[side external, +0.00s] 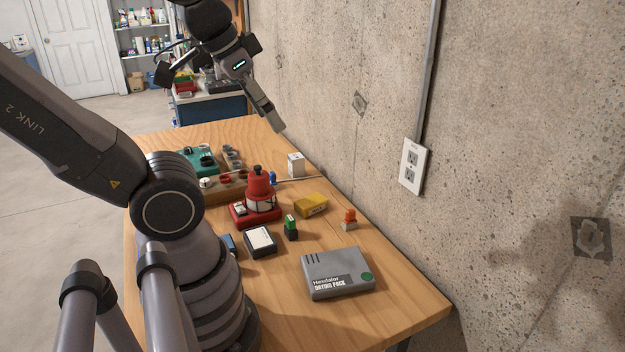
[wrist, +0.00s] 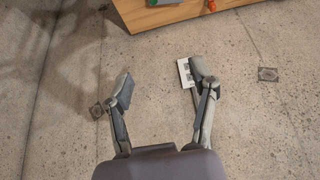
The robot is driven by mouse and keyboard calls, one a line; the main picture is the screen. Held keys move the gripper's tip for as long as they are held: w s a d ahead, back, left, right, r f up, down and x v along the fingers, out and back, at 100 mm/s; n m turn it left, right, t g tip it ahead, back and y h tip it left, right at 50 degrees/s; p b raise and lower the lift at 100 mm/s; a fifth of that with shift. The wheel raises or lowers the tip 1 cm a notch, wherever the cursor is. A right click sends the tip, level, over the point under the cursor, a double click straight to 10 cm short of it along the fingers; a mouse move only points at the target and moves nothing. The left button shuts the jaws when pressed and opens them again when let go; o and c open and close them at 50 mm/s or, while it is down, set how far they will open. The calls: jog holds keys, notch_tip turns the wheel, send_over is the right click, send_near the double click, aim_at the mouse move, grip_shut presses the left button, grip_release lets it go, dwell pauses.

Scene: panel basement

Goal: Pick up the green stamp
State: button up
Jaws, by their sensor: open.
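The green stamp (side external: 291,226) stands upright on the wooden table (side external: 385,314) in the side external view, with a green top and a dark lower part. It is between the white-topped dark pad and the yellow box. My gripper (side external: 277,126) is high above the far part of the table near the concrete wall, well away from the stamp. In the wrist view my gripper (wrist: 158,88) is open and empty, its fingers spread in front of the concrete wall. The wrist view shows only an edge of the table, and I cannot make out the green stamp there.
Near the stamp are a dark pad (side external: 261,241), a yellow box (side external: 311,205), an orange-topped stamp (side external: 349,219), a grey pack (side external: 338,272) and a red device (side external: 260,190). The concrete wall (side external: 520,130) with an outlet (side external: 413,165) borders the table's right side.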

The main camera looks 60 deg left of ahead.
jog(key=w+a+f+m+g+y, duration=0.4)
jog(key=w+f, duration=0.1)
jog(key=f, duration=0.3)
jog(key=w+a+f+m+g+y, duration=0.3)
jog(key=w+f+g+y, duration=0.1)
jog(key=f, duration=0.3)
jog(key=m+t+y, duration=0.2)
jog(key=m+y, duration=0.3)
jog(key=m, duration=0.6)
send_near(293, 225)
jog(key=shift+v, duration=1.1)
jog(key=shift+s+a+f+t, duration=0.2)
jog(key=shift+f+t, duration=0.05)
jog(key=shift+t, duration=0.05)
jog(key=x, duration=1.3)
jog(key=shift+a+r, duration=0.1)
jog(key=shift+a, duration=0.25)
jog(key=shift+c, duration=0.2)
grip_shut()
